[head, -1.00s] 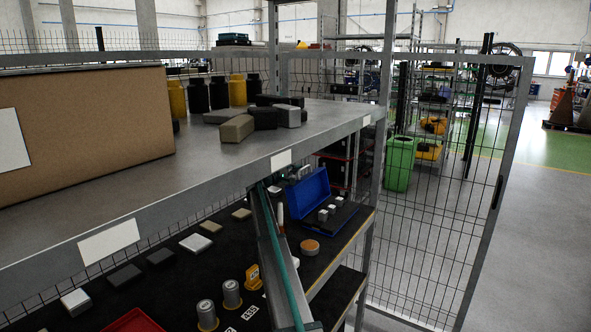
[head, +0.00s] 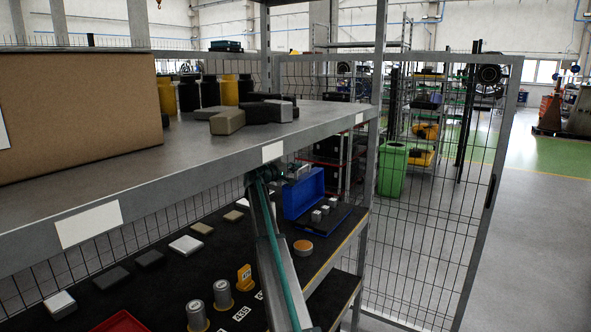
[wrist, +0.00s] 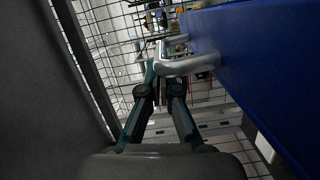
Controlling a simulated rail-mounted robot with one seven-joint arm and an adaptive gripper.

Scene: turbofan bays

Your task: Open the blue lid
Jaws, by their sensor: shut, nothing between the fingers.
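The blue lid (head: 304,194) stands raised and leaning back at the rear of a low box on the lower shelf, in the head view. In the wrist view the lid (wrist: 255,60) fills the right side, with a silver U-shaped handle (wrist: 188,65) sticking out of it. My gripper (wrist: 153,78) is shut and empty, its fingertips close by the handle; I cannot tell whether they touch it. In the head view my gripper (head: 279,172) is small and dark at the lid's left, just beyond the upper shelf's edge.
The upper shelf (head: 190,150) overhangs on the left and carries a cardboard box (head: 75,125) and several bottles. Small metal blocks (head: 324,210) sit in front of the lid. An orange-topped round piece (head: 303,247) lies nearby. A wire mesh panel (head: 430,200) stands at the right.

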